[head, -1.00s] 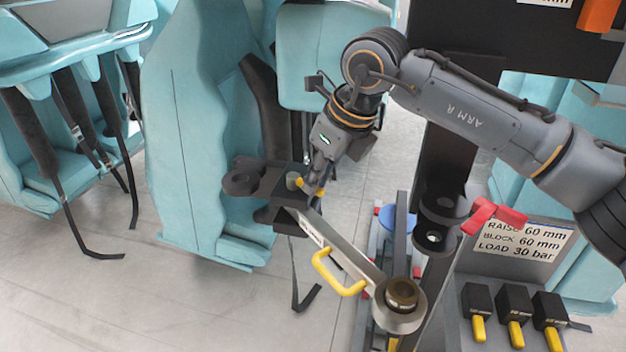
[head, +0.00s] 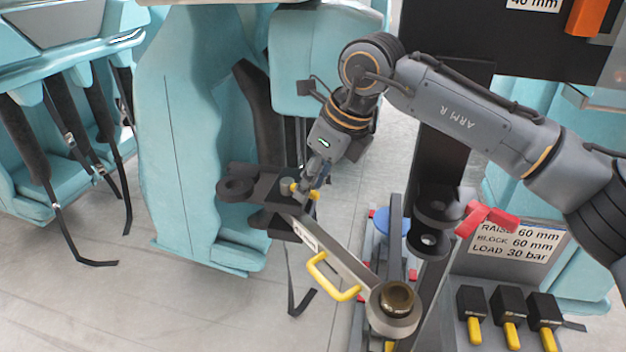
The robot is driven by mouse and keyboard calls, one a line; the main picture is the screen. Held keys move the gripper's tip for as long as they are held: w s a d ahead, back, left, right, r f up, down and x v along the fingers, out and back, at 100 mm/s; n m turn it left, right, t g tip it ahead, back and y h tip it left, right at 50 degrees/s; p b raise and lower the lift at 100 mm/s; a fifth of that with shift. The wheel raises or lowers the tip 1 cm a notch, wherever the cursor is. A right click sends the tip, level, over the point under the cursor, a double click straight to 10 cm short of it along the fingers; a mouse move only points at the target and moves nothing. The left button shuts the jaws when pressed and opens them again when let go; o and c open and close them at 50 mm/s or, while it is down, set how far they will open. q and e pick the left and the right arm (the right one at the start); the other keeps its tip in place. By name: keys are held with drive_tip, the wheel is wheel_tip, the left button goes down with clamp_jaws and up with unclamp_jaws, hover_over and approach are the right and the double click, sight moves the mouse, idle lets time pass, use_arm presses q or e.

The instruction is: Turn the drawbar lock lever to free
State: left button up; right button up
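The steel drawbar (head: 350,262) runs from a dark coupling bracket (head: 262,188) to a ring end at the lower right. It carries a yellow loop handle (head: 330,283). A small yellow lever (head: 314,195), which looks like the lock lever, sits by a grey pin (head: 287,186) at the bracket end. My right gripper (head: 307,184) points down at this lever, with its fingertips at or over it. The fingers partly cover the lever, and I cannot tell whether they are shut on it. My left gripper is not in view.
Turquoise seats (head: 195,130) stand behind and left of the bracket. A dark post with a red lever (head: 487,220) stands to the right. A sign panel (head: 515,242) and several black blocks with yellow tabs are at the lower right. Grey floor is open at the lower left.

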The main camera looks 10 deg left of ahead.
drive_tip(key=v, duration=1.2)
drive_tip(key=shift+f, duration=0.1)
